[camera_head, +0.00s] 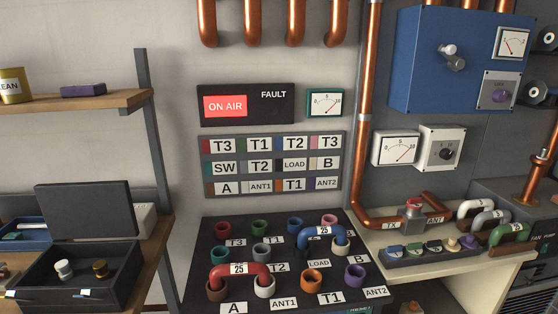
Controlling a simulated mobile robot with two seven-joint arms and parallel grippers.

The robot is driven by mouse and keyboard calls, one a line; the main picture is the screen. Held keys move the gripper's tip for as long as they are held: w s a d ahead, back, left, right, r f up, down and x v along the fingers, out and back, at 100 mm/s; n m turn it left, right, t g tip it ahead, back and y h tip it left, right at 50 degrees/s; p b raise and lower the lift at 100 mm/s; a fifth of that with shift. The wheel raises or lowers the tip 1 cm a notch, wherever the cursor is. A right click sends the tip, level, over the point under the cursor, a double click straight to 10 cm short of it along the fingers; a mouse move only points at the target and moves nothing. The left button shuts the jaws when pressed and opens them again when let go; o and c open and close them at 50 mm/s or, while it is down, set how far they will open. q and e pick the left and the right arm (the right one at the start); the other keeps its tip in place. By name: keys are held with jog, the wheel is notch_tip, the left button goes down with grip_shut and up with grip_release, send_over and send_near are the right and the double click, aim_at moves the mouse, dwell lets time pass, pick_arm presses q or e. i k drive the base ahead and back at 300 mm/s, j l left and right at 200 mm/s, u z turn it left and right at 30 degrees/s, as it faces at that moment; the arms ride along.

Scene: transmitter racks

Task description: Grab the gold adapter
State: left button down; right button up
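A small gold cylindrical piece (100,268), which looks like the gold adapter, stands inside an open dark box (84,252) at the lower left. A white or silver piece of similar size (64,269) stands to its left in the same box. The box's lid is raised at the back. Neither of my grippers shows in the head view.
The box sits on a wooden shelf (146,262), with a dark post (151,120) at its right. A blue tray (30,230) lies behind it. A dark patch panel (205,268) with coloured sockets and a red cable link (240,270) stands to the right.

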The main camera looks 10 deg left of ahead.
aim_at(103, 273)
jog(key=k+u, duration=0.15)
jog(key=u, duration=1.45)
